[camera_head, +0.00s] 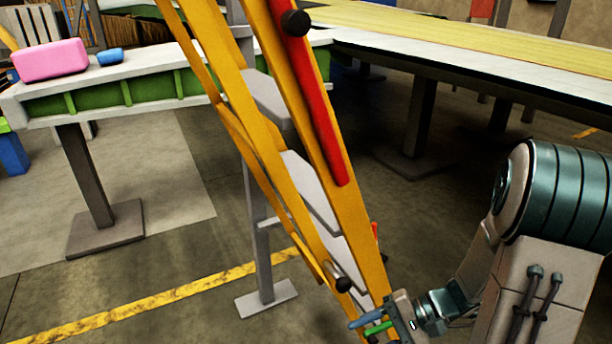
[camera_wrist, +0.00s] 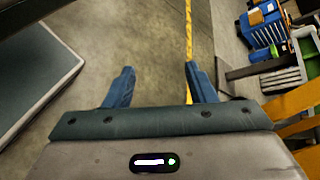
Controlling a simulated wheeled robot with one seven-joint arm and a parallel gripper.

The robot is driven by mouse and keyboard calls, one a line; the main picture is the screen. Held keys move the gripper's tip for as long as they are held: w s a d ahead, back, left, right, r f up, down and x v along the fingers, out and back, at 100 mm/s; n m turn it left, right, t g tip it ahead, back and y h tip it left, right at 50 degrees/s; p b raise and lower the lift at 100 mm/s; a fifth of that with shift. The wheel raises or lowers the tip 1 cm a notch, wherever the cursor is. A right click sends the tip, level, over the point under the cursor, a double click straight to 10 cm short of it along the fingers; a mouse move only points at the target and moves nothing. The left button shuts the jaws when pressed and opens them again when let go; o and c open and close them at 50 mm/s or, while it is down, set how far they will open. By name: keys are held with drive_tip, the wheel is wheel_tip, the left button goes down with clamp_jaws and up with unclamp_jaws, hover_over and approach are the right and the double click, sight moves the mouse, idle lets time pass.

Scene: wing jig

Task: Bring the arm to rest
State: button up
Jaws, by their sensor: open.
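My gripper (camera_head: 367,325) is low at the lower right of the head view, close to the foot of an orange stepladder (camera_head: 252,110). From this view I cannot tell whether they touch. In the wrist view my gripper (camera_wrist: 157,75) has its two blue fingers wide apart, with only bare floor between them. It is open and empty. My arm (camera_head: 560,215) is folded at the right of the head view.
A white-topped table (camera_head: 190,60) with a pink block (camera_head: 50,60) and a blue block (camera_head: 109,58) stands at the left. A long wing-like panel (camera_head: 480,62) on posts spans the back right. A yellow line (camera_head: 165,297) crosses the open floor.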

drive_tip(key=s+d+r+n+t+h+p, duration=0.1)
drive_tip(key=r+h+p, duration=0.5)
drive_tip(key=r, duration=0.9)
drive_tip(key=s+d+r+n+t+h+p, duration=0.1)
drive_tip(key=s+r+n+t+h+p, duration=0.2)
drive_tip(key=r+p, duration=0.7)
wheel_tip(320, 180, up, 5)
drive_tip(key=n+h, duration=0.2)
drive_tip(key=h, duration=0.1)
drive_tip(key=shift+s+d+p, duration=0.25)
drive_tip(key=shift+s+p, duration=0.05)
drive_tip(key=shift+s, duration=0.05)
